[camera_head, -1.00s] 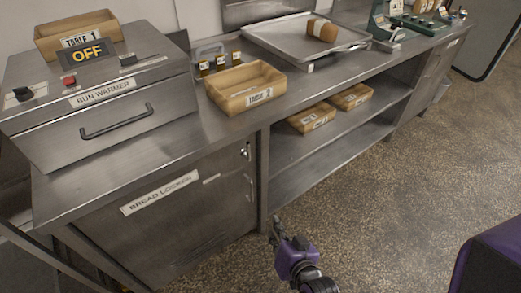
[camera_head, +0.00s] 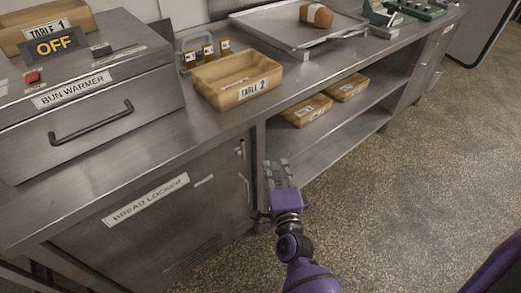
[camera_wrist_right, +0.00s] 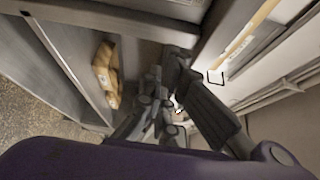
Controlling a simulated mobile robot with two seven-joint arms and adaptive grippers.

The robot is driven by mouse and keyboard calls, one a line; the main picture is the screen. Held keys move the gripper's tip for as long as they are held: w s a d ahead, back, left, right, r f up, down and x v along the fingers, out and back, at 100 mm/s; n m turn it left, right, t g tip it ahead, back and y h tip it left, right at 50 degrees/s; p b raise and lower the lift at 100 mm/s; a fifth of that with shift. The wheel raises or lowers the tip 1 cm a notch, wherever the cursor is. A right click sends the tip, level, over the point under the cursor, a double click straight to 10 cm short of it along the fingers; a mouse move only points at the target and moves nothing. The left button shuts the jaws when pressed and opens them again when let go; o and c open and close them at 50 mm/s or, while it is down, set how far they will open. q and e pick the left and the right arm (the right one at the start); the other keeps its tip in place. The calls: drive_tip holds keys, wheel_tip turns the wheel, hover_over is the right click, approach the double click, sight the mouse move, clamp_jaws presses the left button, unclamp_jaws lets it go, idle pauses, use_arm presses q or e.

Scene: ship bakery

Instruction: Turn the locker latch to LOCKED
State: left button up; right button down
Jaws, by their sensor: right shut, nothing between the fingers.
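The bread locker (camera_head: 100,235) is the steel cabinet under the counter at the left, with a white BREAD LOCKER label. Its small latch (camera_head: 240,150) is near the top right edge of the door; its setting is too small to read. A curved door handle (camera_head: 245,187) is below it. My right gripper (camera_head: 275,172) points up in front of the cabinet, to the right of the latch and apart from it in the picture. It is shut and empty. Its dark fingers fill the middle of the right wrist view (camera_wrist_right: 160,100). My left gripper is not in view.
A bun warmer (camera_head: 85,160) marked OFF and a TABLE 2 wooden tray (camera_head: 215,98) stand on the counter (camera_head: 175,130) above. The floor (camera_head: 400,190) in front is clear.

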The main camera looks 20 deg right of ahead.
drive_tip(key=w+d, duration=0.2)
drive_tip(key=w, duration=0.8)
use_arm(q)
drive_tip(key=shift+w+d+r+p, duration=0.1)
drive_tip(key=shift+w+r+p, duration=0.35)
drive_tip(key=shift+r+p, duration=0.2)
use_arm(e)
drive_tip(key=a, duration=0.4)
drive_tip(key=shift+s, duration=0.4)
drive_tip(key=shift+a, duration=0.1)
use_arm(q)
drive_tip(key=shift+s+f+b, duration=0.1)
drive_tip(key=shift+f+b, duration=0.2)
drive_tip(key=shift+b, duration=0.2)
use_arm(e)
drive_tip(key=shift+s+a+r+n+t, duration=0.1)
drive_tip(key=shift+a+n+t, duration=0.1)
drive_tip(key=shift+n+t, duration=0.25)
